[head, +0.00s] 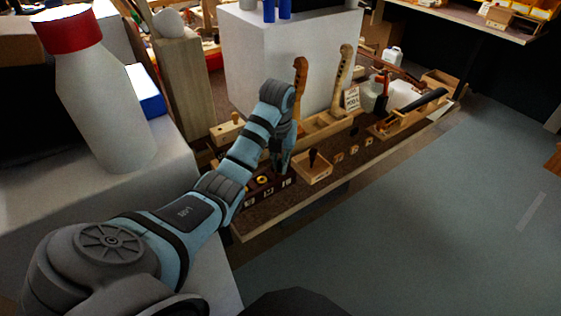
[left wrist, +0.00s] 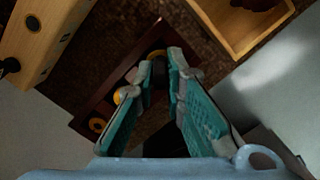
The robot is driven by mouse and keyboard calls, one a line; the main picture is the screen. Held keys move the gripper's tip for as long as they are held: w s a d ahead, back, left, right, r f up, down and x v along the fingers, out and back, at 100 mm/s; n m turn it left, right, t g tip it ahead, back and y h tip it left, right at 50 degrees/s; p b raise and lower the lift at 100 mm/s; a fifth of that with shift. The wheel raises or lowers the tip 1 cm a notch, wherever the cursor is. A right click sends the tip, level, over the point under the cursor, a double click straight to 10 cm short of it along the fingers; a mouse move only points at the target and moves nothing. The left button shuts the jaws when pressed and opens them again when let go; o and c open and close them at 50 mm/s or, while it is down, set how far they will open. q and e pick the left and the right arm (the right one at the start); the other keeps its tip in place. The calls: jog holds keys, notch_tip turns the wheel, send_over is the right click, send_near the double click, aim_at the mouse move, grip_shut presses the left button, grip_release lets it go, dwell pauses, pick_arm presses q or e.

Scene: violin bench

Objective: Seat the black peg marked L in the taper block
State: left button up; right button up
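My left gripper (head: 283,165) points down over a dark red-brown rack (head: 250,202) with labels on its front. In the left wrist view its fingers (left wrist: 161,75) converge on a dark piece, seemingly a black peg (left wrist: 160,73), at the rack's end. A yellow ring shows just beyond the tips. No L can be read. A pale wooden block with round holes (left wrist: 52,32), seemingly the taper block, lies left of the rack in the wrist view; in the head view it seems to be the block (head: 228,131) behind the rack. My right gripper is not in view.
An open wooden box (head: 313,172) with a dark piece in it stands right of the rack. Violin necks (head: 342,78) stand behind, before a large white box (head: 262,60). A white bottle with red cap (head: 95,100) stands at left. Clear floor lies at right.

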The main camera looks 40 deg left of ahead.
pick_arm(q)
jog(key=o, duration=0.3)
dwell(1.0)
jog(key=shift+w, duration=0.1)
